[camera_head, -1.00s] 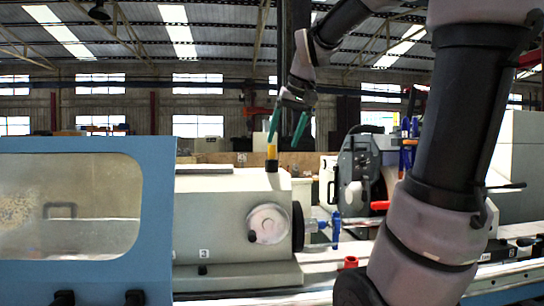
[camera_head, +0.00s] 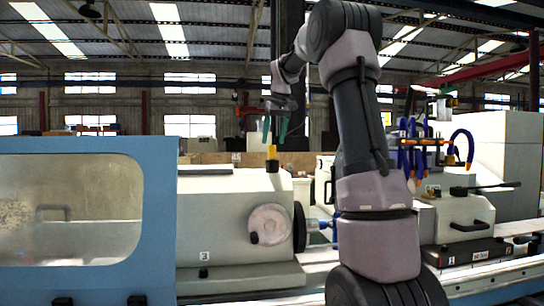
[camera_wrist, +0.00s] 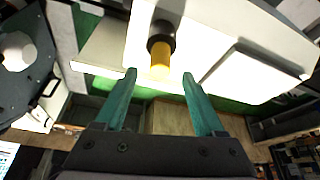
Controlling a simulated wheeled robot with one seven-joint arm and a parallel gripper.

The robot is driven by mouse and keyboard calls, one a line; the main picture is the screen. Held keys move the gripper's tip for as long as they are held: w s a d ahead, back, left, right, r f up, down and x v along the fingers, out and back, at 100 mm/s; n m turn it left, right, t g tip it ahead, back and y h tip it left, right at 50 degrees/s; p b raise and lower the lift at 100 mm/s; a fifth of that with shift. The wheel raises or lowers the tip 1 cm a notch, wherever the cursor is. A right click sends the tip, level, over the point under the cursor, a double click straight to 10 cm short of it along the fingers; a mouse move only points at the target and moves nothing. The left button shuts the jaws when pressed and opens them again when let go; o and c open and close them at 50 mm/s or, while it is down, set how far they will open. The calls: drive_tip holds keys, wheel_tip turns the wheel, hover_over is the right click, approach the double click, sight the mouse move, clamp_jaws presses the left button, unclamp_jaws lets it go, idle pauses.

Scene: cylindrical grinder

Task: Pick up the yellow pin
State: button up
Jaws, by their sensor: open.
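The yellow pin (camera_head: 272,152) stands upright in a black collar (camera_head: 272,166) on top of the white machine housing (camera_head: 230,185). In the wrist view the pin (camera_wrist: 160,66) shows ahead of the fingertips, between their lines, with its black collar (camera_wrist: 162,38) beyond it. My gripper (camera_head: 275,134) has two green fingers and is above the pin in the head view. In the wrist view my gripper (camera_wrist: 158,76) is open, and nothing is between the fingers near their base. Whether the fingertips reach around the pin's end is hard to tell.
A blue machine cover with a window (camera_head: 80,215) stands at the left. A handwheel (camera_head: 269,225) is on the housing's front. Blue hoses (camera_head: 462,145) and a grinder unit (camera_head: 465,215) are at the right. The housing top around the pin is clear.

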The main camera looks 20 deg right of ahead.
sight(272, 159)
drive_tip(key=x, duration=0.5)
drive_tip(key=shift+s+f, duration=0.15)
drive_tip(key=shift+f, duration=0.1)
clamp_jaws()
